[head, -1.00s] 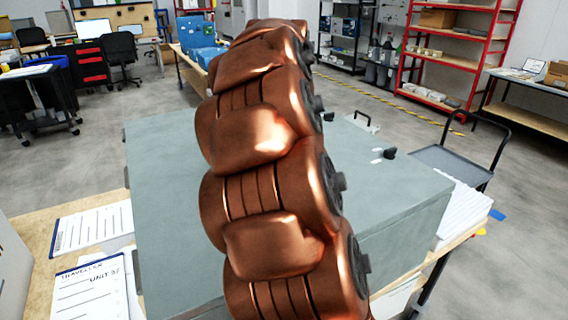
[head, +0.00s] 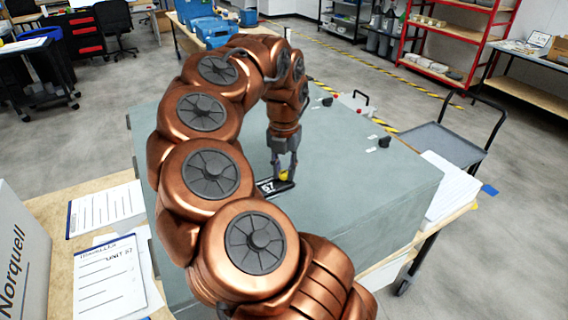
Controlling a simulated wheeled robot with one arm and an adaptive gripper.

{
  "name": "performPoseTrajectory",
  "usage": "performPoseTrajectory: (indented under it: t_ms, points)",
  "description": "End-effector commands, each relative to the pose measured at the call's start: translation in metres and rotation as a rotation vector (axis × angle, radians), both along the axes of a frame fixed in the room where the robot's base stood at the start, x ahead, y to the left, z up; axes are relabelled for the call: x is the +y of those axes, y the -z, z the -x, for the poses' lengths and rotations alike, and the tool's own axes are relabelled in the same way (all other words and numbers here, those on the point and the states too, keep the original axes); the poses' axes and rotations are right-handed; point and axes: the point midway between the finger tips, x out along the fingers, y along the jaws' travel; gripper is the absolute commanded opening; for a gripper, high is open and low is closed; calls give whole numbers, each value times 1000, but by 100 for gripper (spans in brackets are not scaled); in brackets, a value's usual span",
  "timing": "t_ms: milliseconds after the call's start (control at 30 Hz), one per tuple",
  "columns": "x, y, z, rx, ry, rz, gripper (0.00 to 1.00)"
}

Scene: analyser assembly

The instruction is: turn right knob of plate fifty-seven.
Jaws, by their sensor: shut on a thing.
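The plate marked 57 (head: 267,188) is a small black label plate with white digits on the grey analyser's top (head: 215,120). My gripper (head: 284,173) points down over the plate's right part. Its fingers are shut on a small yellow knob (head: 284,176) at the right of the plate. The fingers cover part of the knob, so its turn angle cannot be read. My arm hides the area left of the plate, and no left knob shows.
A black knob (head: 384,142) stands on the analyser's right part, with another (head: 327,101) farther back. A cart (head: 440,140) stands at right.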

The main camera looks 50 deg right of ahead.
Motion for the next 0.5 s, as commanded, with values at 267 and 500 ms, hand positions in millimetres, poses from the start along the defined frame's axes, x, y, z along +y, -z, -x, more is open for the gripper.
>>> performPoseTrajectory:
  t_ms: [267,500]
  points:
    - [-1,-1,0,0,30,2,0]
    - [-1,0,0,-1,34,2,0]
